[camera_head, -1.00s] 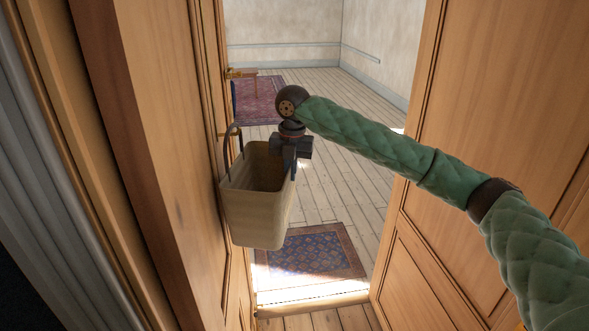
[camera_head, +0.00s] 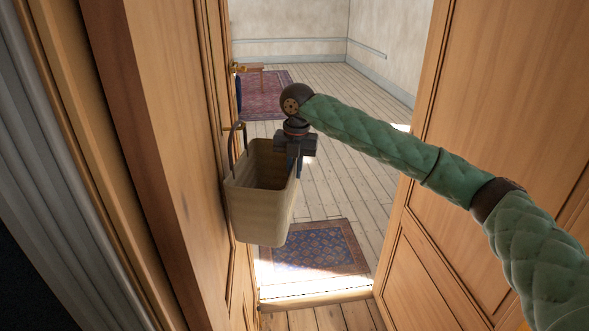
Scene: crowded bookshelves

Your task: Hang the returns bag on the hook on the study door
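The returns bag (camera_head: 262,208) is a beige, open-topped, box-shaped bag hanging upright beside the left wooden door (camera_head: 190,190). Its dark handle loop (camera_head: 231,145) rises at the bag's left side. The loop's top meets a small brass hook (camera_head: 242,125) on the door edge; I cannot tell whether it is over the hook. My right gripper (camera_head: 298,168) points down at the bag's right rim, touching or very close to it. Its fingertips are dark and partly hidden, so its grip on the bag is unclear. My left gripper is out of view.
Another wooden door panel (camera_head: 500,110) stands on the right, behind my green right arm. A small blue rug (camera_head: 318,248) lies just past the threshold. The floor between is clear.

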